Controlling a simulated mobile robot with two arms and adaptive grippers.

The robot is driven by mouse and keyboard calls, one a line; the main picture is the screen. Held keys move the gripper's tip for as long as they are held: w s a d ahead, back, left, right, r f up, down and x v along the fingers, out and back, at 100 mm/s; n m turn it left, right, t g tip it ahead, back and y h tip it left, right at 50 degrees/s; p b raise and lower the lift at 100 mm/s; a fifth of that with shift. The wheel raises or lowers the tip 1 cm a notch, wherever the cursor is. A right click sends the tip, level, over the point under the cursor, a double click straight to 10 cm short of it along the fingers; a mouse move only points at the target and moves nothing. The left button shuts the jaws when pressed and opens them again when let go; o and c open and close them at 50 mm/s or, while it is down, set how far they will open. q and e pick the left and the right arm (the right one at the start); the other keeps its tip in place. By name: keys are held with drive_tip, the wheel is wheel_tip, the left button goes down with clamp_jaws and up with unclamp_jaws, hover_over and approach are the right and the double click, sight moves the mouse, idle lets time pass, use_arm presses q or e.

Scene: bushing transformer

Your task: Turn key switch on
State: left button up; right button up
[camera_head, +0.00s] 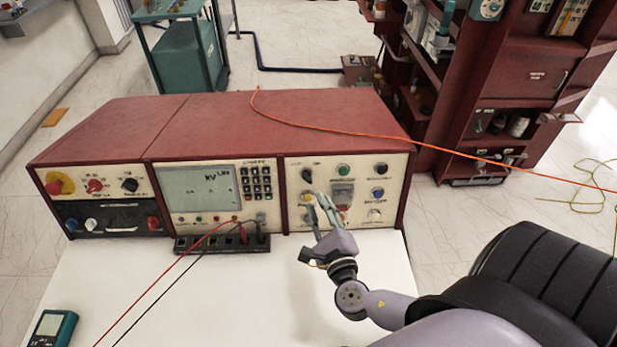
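A red and cream control console (250,120) stands on a white table (220,300). Its right front panel (362,170) carries several buttons and knobs, with a small dark switch (306,175) at its upper left. I cannot tell for sure which one is the key switch, as no key is clear at this size. My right gripper (319,202) is in front of the lower left of this panel, below the dark switch. Its fingers look parted and hold nothing visible. It hides part of the panel's lower controls; contact with the panel cannot be told. My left gripper is not in view.
A black terminal strip (222,243) with red and black leads sits before the console's middle. An orange cable (400,141) crosses the console top. A teal meter (50,328) lies at the table's front left. A red shelf unit (510,90) stands behind right.

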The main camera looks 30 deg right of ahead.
sight(309, 182)
drive_tip(key=p+x, duration=0.1)
drive_tip(key=x, duration=0.6)
drive_tip(key=shift+w+d, duration=0.1)
drive_tip(key=shift+w, duration=0.25)
drive_tip(key=shift+w+d+f, duration=0.1)
drive_tip(key=shift+w+d, duration=0.05)
drive_tip(key=shift+w, duration=0.35)
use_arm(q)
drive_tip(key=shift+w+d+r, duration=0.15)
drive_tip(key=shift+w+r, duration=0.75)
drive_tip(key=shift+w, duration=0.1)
use_arm(e)
clamp_jaws()
